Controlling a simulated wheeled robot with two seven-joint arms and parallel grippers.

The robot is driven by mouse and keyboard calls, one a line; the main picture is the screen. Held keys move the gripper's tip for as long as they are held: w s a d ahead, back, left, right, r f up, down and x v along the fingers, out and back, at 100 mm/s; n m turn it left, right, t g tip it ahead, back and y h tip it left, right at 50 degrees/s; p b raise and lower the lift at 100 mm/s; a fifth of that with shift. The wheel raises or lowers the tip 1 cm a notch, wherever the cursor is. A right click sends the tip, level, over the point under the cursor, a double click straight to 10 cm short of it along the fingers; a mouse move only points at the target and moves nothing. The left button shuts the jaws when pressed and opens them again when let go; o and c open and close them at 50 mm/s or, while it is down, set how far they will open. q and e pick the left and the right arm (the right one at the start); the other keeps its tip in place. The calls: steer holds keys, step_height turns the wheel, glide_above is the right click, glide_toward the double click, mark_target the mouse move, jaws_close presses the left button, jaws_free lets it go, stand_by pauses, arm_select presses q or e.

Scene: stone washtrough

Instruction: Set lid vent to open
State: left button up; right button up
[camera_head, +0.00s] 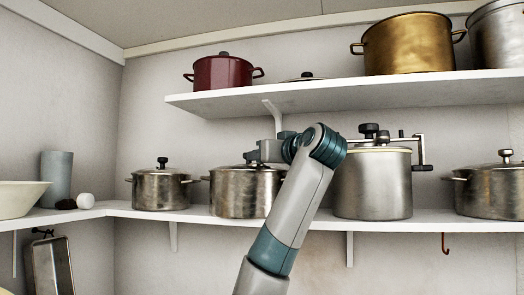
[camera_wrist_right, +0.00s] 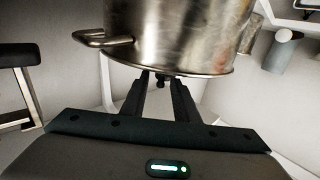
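A steel pot (camera_head: 240,193) with a flat lid and a black knob (camera_head: 250,158) stands on the lower shelf. My right gripper (camera_head: 262,152) is at its lid, partly hidden by my wrist. In the right wrist view, which looks upside down, the pot (camera_wrist_right: 180,35) fills the top. A small dark knob (camera_wrist_right: 161,83) shows between my two open fingers, apparently apart from both. A taller pot (camera_head: 372,182) with a clamp bar and a black knob (camera_head: 369,131) on its lid stands to the right. I cannot make out a vent or its setting. My left gripper is not in view.
A smaller lidded pot (camera_head: 161,188) stands left, and another lidded pot (camera_head: 492,190) right. The upper shelf (camera_head: 220,103) overhangs with a red pot (camera_head: 222,73) and a brass pot (camera_head: 408,45). A grey cup (camera_head: 57,178) and white bowl (camera_head: 20,198) sit far left.

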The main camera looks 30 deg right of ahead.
steer(key=shift+w, duration=0.1)
steer(key=shift+c, duration=0.6)
jaws_close()
